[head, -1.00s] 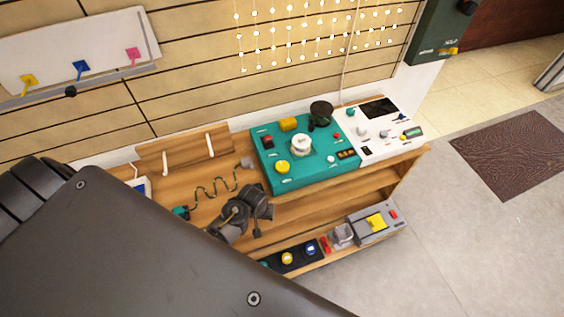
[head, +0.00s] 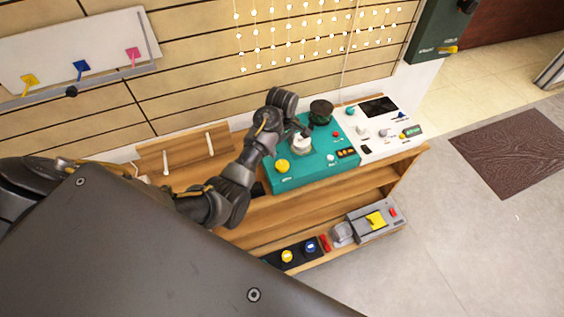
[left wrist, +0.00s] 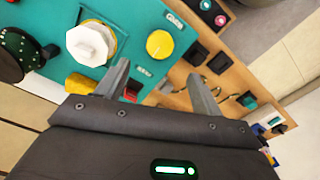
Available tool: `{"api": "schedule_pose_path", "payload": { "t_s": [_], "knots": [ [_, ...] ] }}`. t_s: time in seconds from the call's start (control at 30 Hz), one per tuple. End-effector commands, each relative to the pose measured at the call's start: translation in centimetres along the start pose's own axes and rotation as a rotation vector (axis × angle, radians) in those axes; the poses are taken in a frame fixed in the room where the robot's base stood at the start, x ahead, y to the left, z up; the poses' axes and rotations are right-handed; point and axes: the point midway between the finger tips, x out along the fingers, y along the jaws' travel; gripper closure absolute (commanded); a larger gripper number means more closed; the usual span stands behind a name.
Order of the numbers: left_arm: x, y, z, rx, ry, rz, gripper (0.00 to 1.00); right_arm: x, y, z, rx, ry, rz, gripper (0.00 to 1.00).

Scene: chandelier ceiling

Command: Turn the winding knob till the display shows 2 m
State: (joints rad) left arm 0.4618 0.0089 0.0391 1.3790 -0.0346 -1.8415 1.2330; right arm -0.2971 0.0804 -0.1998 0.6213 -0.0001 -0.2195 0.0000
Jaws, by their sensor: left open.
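The teal control panel (head: 310,170) sits on the wooden bench. On it are a white faceted knob (head: 301,143), a yellow round knob (head: 282,166), a black round dial (head: 321,112) and a dark display (head: 346,153) with digits too small to read. I cannot tell which knob is the winding knob. In the left wrist view the white knob (left wrist: 88,44), yellow knob (left wrist: 160,44) and part of the black dial (left wrist: 15,55) show. My right gripper is out of view.
A white panel (head: 372,140) with small controls adjoins the teal one. Below, a shelf holds a grey box (head: 375,223) with a yellow part. A wooden rack (head: 180,154) stands at left. Hanging bead strings (head: 310,35) are on the wall behind.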

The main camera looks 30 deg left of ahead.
Motion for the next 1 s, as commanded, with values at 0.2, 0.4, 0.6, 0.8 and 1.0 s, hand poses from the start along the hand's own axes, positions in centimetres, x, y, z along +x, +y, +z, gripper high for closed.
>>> {"api": "schedule_pose_path", "payload": {
  "t_s": [0.2,0.4,0.6,0.8,1.0],
  "knots": [
    [3.0,-0.1,0.0,0.003,-0.001,-0.005,0.33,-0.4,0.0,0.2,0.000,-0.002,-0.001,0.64],
    [6.9,-0.1,0.0,0.004,-0.001,-0.004,0.33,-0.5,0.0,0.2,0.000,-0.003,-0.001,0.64],
    [9.6,-0.1,0.0,0.002,0.000,-0.002,0.33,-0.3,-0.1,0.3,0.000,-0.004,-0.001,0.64],
    [10.6,-0.1,0.0,0.003,0.001,0.000,0.33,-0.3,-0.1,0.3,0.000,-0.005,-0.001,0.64],
    [10.6,-0.1,0.0,0.003,0.001,0.001,0.33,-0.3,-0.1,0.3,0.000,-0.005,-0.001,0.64]
  ]
}}
